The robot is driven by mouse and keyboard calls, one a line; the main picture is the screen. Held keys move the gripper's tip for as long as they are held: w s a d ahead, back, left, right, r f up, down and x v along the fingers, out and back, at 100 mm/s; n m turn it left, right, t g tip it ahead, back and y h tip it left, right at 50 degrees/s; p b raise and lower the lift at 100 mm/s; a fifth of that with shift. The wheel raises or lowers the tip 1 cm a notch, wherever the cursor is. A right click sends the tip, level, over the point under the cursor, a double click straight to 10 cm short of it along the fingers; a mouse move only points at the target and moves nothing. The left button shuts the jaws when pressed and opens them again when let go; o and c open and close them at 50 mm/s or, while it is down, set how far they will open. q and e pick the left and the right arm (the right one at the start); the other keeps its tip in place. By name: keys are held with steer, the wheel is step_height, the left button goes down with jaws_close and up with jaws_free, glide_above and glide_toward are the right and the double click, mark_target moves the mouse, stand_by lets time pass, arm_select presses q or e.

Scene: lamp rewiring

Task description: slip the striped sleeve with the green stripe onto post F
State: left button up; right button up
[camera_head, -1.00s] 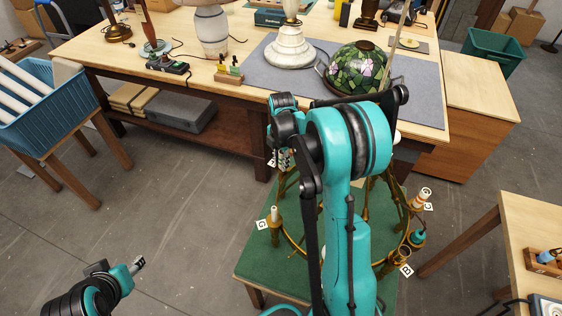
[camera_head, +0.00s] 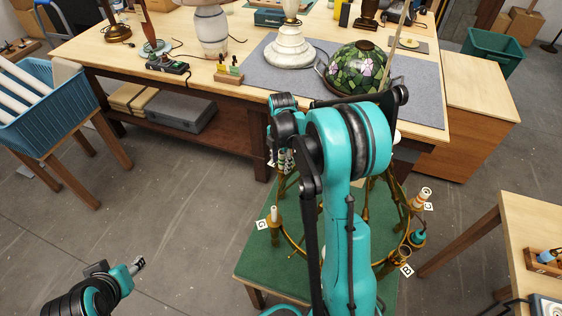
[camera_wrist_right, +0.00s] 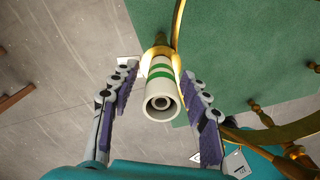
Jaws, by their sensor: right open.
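The white striped sleeve with the green stripe (camera_wrist_right: 160,84) stands at the brass arm's end in the right wrist view, its open end facing the camera. A pale post end shows inside its bore, so it appears to be around a post. My right gripper (camera_wrist_right: 158,106) is open, with one finger on each side of the sleeve and gaps between. In the head view my right gripper (camera_head: 284,160) is small and partly hidden by my own arm. The post's letter cannot be read. My left gripper (camera_head: 137,265) is at the lower left, away from the fixture.
The brass fixture (camera_head: 290,240) stands on a green-topped table (camera_head: 250,262). Other posts bear labels G (camera_head: 262,224), C (camera_head: 428,206) and B (camera_head: 406,270). The workbench (camera_head: 190,70) with lamps is behind. A blue crate (camera_head: 45,115) stands left.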

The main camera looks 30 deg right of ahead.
step_height(320, 180, up, 12)
steer(key=shift+s+a+r, duration=0.1)
steer(key=shift+s+a, duration=0.1)
steer(key=shift+a, duration=0.05)
steer(key=s+a+f+m+t+b, duration=0.1)
steer(key=s+a+m+t, duration=0.6)
steer(key=s+a+m, duration=0.7)
steer(key=shift+s+a+f+m+b, duration=0.2)
steer(key=shift+s+f+m+b, duration=0.35)
steer(key=shift+s+m, duration=2.05)
steer(key=shift+w+r+m, duration=0.15)
steer(key=shift+w+m, duration=0.25)
